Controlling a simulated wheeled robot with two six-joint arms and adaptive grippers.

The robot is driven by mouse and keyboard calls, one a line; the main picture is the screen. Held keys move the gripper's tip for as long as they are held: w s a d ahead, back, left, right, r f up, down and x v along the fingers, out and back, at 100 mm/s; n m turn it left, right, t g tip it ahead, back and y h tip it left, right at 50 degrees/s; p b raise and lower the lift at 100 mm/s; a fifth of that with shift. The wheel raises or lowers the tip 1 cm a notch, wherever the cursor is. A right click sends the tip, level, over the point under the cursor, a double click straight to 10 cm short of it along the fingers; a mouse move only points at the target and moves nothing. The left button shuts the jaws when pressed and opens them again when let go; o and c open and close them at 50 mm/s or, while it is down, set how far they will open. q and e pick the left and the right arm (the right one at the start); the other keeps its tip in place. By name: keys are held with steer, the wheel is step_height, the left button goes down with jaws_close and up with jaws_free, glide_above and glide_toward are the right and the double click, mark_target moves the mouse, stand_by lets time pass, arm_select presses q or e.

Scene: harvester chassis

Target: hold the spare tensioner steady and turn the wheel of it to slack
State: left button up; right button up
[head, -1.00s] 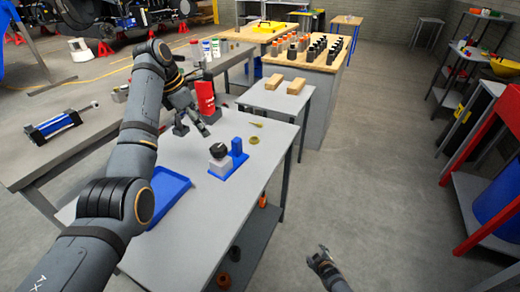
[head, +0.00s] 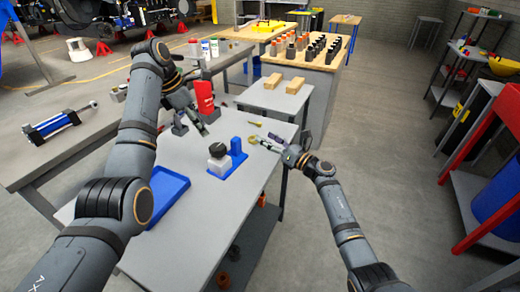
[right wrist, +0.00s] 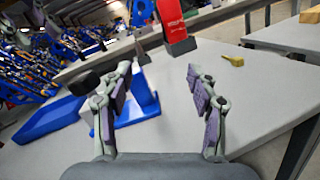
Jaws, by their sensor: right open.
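The spare tensioner appears to be the blue base (head: 224,172) with an upright blue block, a grey block and a black wheel (head: 218,150), standing on the grey table. In the right wrist view the blue part (right wrist: 143,98) shows between and behind the fingers, and the black wheel (right wrist: 84,84) is partly hidden by the left-hand finger. My left gripper (head: 192,129) is above the table behind the tensioner, its fingers apart and empty. My right gripper (head: 268,140) is open and empty, to the right of the tensioner and apart from it; it also shows in the right wrist view (right wrist: 158,72).
A blue tray (head: 164,190) lies at the table's left. Small brass-coloured pieces (head: 255,123) lie near my right gripper. A further table (head: 275,98) holds two wooden blocks.

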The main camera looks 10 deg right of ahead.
mark_target(239, 140)
steer(key=s+a+n+g, duration=0.1)
steer(key=a+n, duration=0.1)
steer(key=n, duration=0.1)
steer(key=s+a+f+n+g+y, duration=0.1)
steer(key=n, duration=0.1)
steer(key=shift+s+a+g, duration=0.1)
steer(key=shift+s+g, duration=0.2)
steer(key=shift+s+a+f+n, duration=0.15)
steer(key=shift+a+f+n, duration=0.1)
steer(key=shift+n, duration=0.25)
steer(key=x, duration=1)
steer(key=shift+a, duration=0.15)
